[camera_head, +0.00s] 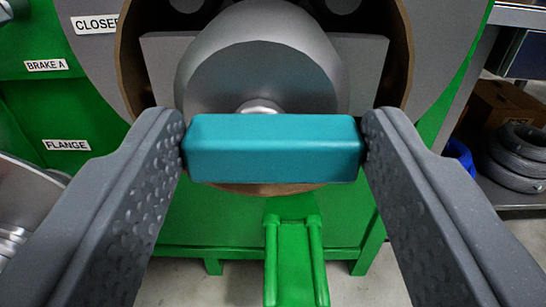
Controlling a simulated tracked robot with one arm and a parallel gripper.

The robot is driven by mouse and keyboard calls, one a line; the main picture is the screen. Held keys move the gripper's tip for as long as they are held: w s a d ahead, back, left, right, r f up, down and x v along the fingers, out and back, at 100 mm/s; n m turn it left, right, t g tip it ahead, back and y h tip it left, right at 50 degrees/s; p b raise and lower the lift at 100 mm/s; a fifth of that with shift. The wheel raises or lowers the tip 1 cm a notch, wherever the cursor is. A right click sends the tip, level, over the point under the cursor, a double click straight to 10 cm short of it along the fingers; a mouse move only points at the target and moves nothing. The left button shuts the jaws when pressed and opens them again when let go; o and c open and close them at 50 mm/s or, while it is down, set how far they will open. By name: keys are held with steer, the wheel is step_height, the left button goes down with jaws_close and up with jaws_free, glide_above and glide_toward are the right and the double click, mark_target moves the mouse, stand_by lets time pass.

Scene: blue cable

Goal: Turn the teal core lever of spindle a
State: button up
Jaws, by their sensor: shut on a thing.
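The teal lever (272,148) is a block lying level across the middle of the view, in front of the grey spindle hub (262,70). My gripper (273,146) is shut on it, with one grey finger against its left end and one against its right end. A small light metal piece shows just above the lever, between it and the hub. The lever hides the lower part of the hub.
A green machine body (60,110) stands behind, with labels reading BRAKE A (46,65) and FLANGE (66,145). A green bracket (296,262) juts out below the lever. At right, a shelf holds a cardboard box (505,103) and grey coils (518,160).

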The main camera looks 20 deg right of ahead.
steer(key=shift+s+d+r+n+p, duration=0.1)
steer(key=shift+n+p, duration=0.7)
steer(key=shift+p, duration=0.6)
steer(key=shift+r+n+p, duration=0.1)
steer(key=shift+n+p, duration=0.7)
steer(key=shift+p, duration=0.6)
steer(key=n+p, duration=0.3)
steer(key=shift+n+p, duration=0.3)
steer(key=shift+p, duration=0.05)
steer(key=n+p, duration=0.1)
steer(key=n, duration=0.1)
steer(key=n+p, duration=0.2)
steer(key=n, duration=0.1)
steer(key=shift+a+f+p, duration=0.2)
steer(key=shift+a+p, duration=0.1)
steer(key=shift+a, duration=0.1)
steer(key=n+p, duration=0.1)
steer(key=n, duration=0.3)
steer(key=shift+a+f+p, duration=0.15)
steer(key=shift+a+p, duration=0.05)
steer(key=shift+p, duration=0.2)
steer(key=shift+f+n, duration=0.15)
steer(key=shift+n, duration=0.75)
steer(key=shift+a+p, duration=0.1)
steer(key=shift+p, duration=0.2)
steer(key=o, duration=1)
steer(key=shift+w+f, duration=0.1)
steer(key=shift+w, duration=0.1)
